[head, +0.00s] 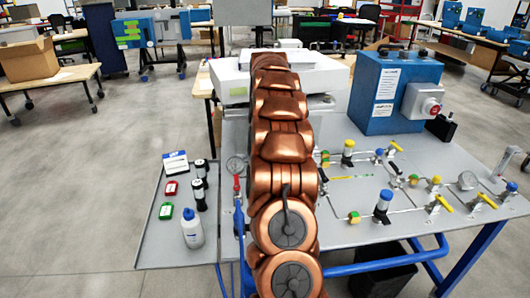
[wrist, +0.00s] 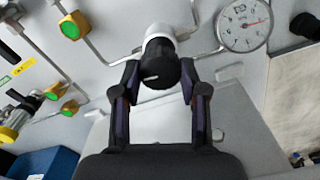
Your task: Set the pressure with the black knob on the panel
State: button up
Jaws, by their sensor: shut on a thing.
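The black knob (wrist: 160,66) sits on a light cylindrical fitting on the grey panel (wrist: 90,30) in the wrist view, with a short white mark on its face. My gripper (wrist: 159,76) has one finger on either side of the knob and is shut on it. A round dial gauge (wrist: 243,25) with a red needle is right of the knob; a gauge also shows beside my arm in the head view (head: 236,166). The knob and my gripper are hidden behind my copper-coloured arm in the head view.
The panel also carries pipes, yellow-handled valves (head: 443,203) and blue-capped fittings (head: 383,203). A blue box (head: 395,92) with a red button stands at the back right. A grey side shelf (head: 155,245) at left holds bottles and small boxes.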

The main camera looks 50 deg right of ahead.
jog(key=m+b, duration=0.1)
jog(key=m, duration=0.3)
jog(key=shift+b, duration=0.4)
jog(key=shift+w+m+b, duration=0.1)
jog(key=shift+m+b, duration=0.55)
jog(key=shift+m, duration=1.15)
jog(key=shift+r, duration=0.1)
jog(key=o, duration=1)
jog(key=shift+a, duration=0.1)
jog(key=shift+c, duration=0.2)
jog(key=shift+o, duration=0.9)
